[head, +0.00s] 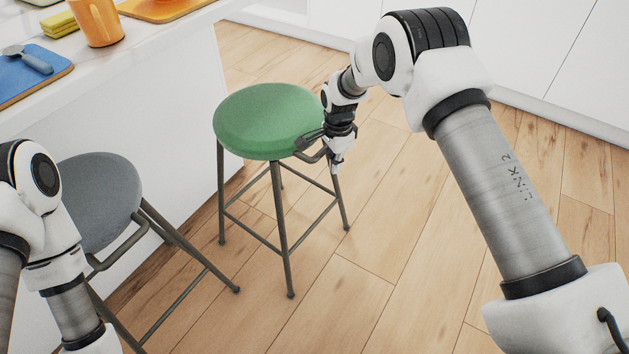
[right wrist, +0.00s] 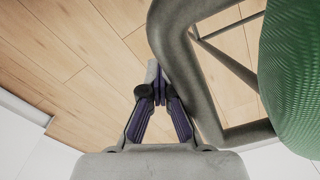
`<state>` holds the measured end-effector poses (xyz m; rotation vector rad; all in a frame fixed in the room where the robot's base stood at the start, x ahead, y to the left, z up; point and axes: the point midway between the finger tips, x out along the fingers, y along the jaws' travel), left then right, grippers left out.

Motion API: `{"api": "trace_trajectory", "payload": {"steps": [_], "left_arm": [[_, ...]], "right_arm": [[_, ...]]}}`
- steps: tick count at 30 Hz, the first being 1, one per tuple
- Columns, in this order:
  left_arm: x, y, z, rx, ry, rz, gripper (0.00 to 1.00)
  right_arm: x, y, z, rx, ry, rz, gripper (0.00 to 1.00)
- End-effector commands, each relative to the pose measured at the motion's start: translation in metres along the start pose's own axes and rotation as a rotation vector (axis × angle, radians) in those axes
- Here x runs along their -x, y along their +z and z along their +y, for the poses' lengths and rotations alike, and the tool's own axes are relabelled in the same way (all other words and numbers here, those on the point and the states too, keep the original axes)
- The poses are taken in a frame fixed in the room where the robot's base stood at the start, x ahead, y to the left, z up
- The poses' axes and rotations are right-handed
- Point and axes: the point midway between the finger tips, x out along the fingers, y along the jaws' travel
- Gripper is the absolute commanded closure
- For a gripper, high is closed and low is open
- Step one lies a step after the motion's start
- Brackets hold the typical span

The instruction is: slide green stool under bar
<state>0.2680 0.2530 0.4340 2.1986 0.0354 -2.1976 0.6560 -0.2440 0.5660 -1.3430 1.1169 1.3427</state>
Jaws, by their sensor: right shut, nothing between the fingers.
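The green stool (head: 265,118) has a round green seat and dark metal legs. It stands upright on the floor beside the end of the white bar (head: 183,88), its seat to the right of the bar. My right gripper (head: 336,166) is at the seat's right side, pointing down. In the right wrist view my right gripper (right wrist: 156,88) is shut and empty, with its tips right against or very near a dark bent tube (right wrist: 198,85) of the stool. The green seat (right wrist: 292,75) fills that view's right edge. My left arm shows at the left, but its gripper is out of view.
A grey stool (head: 98,195) stands at the bar's near side, lower left. On the bar top are a blue board (head: 28,82), an orange cup (head: 97,22) and yellow cloths (head: 60,24). White cabinets (head: 545,50) line the back. The wooden floor in the middle is clear.

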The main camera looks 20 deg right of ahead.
Motion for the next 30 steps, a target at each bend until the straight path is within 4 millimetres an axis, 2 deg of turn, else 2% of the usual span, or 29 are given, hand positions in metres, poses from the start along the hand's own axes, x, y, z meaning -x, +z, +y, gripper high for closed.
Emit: {"api": "trace_trajectory", "payload": {"steps": [15,30], "left_arm": [[-0.005,0.000,0.000,0.000,0.000,0.000,0.60],[-0.009,0.000,0.000,0.000,0.000,0.000,0.60]], "right_arm": [[-0.001,0.019,-0.031,0.001,-0.003,0.001,1.00],[-0.002,0.024,-0.039,0.001,-0.002,0.000,1.00]]}}
